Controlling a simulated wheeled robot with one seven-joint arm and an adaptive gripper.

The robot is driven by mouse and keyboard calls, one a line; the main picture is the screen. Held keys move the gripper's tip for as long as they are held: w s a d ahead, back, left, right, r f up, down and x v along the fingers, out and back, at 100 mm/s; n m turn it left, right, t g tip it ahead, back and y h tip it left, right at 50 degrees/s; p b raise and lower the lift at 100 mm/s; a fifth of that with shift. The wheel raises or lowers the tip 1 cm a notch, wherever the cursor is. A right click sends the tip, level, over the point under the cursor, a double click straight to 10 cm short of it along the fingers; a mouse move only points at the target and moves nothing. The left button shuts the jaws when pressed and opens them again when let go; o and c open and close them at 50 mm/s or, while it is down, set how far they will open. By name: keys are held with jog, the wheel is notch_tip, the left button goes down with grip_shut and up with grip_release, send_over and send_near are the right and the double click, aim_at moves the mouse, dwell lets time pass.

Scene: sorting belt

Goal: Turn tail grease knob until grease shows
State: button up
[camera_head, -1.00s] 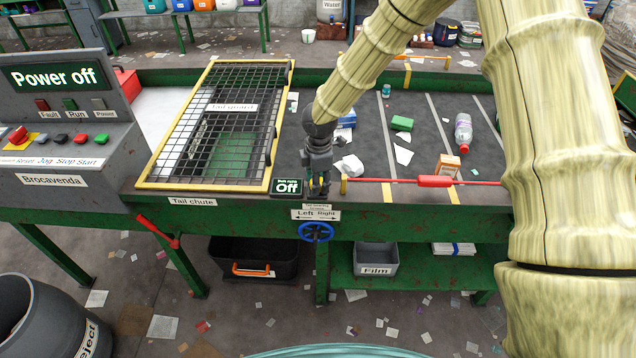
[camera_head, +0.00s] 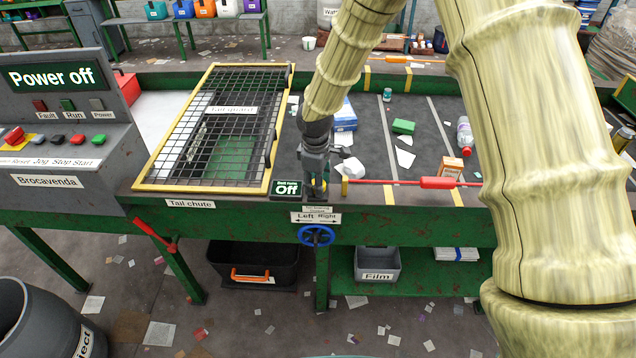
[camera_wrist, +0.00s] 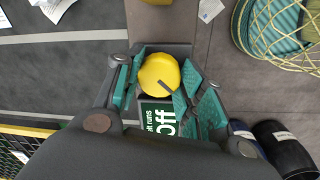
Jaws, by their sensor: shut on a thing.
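The yellow round knob (camera_wrist: 159,75) with a dark pointer line sits between my gripper's green finger pads in the wrist view. My gripper (camera_wrist: 162,84) is closed on it, a pad on each side. In the head view my gripper (camera_head: 317,190) points down at the belt's front edge, beside the "Belt runs Off" sign (camera_head: 287,189), and mostly hides the knob. The sign also shows partly below the knob in the wrist view (camera_wrist: 158,117). No grease can be made out.
A blue handwheel (camera_head: 316,235) is below the "Left Right" label. A red bar (camera_head: 437,183) runs along the belt's front to the right. The wire tail guard (camera_head: 222,125) is down at the left. Litter lies on the belt. The console reads "Power off" (camera_head: 55,77).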

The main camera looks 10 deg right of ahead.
dwell(0.4)
jog(key=o, duration=1)
jog(key=shift+w, duration=0.1)
jog(key=shift+o, duration=0.2)
notch_tip(320, 180, up, 12)
jog(key=shift+s+a, duration=0.3)
jog(key=shift+s, duration=0.15)
